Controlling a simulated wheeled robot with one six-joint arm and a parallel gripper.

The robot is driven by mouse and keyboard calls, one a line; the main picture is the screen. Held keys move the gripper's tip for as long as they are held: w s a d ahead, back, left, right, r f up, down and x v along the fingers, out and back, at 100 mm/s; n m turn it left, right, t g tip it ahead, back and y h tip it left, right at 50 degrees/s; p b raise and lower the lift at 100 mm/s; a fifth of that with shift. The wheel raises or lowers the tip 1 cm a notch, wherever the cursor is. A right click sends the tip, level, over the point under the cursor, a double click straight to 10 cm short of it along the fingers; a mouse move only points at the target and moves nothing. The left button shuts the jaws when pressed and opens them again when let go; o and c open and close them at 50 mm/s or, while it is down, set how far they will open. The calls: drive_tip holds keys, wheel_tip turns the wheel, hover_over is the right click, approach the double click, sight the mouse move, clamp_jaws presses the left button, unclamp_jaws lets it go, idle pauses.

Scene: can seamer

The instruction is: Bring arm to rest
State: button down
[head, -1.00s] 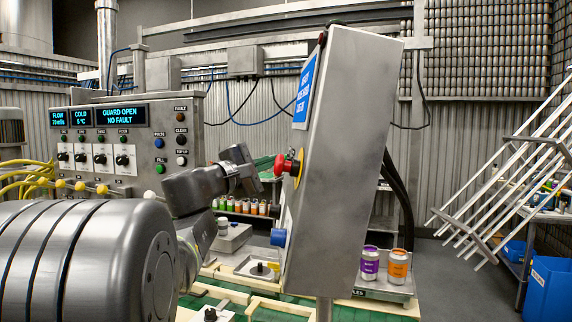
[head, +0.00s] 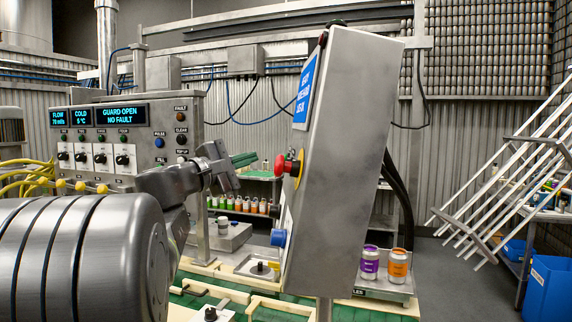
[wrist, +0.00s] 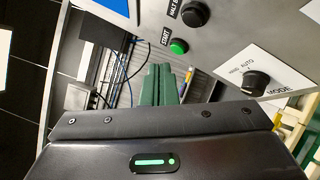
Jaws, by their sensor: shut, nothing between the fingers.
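My arm reaches forward from the lower left of the head view. My gripper (head: 243,159) is at its end, with green fingers, in the air between the control console and the tilted metal panel. In the wrist view my gripper (wrist: 160,84) has its two green fingers side by side, shut and empty. No object touches the fingers in either view.
The tilted panel (head: 345,165) with a red stop button (head: 281,165) stands close right of my gripper. The console (head: 136,140) reads "GUARD OPEN NO FAULT". The wrist view shows a green start button (wrist: 179,47) and mode knob (wrist: 257,82). Purple (head: 370,263) and orange cans (head: 398,266) stand right.

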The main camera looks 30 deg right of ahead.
drive_tip(key=shift+d, duration=0.1)
drive_tip(key=p, duration=0.3)
drive_tip(key=shift+s+d+r, duration=0.15)
drive_tip(key=shift+s+d, duration=0.05)
drive_tip(key=shift+d, duration=0.2)
drive_tip(key=shift+p, duration=0.4)
drive_tip(key=a, duration=0.1)
drive_tip(key=w+a, duration=0.1)
drive_tip(key=a, duration=0.1)
drive_tip(key=w+a, duration=0.1)
drive_tip(key=shift+a+r, duration=0.15)
drive_tip(key=shift+a, duration=0.1)
drive_tip(key=shift+a, duration=0.15)
drive_tip(key=shift+d, duration=0.25)
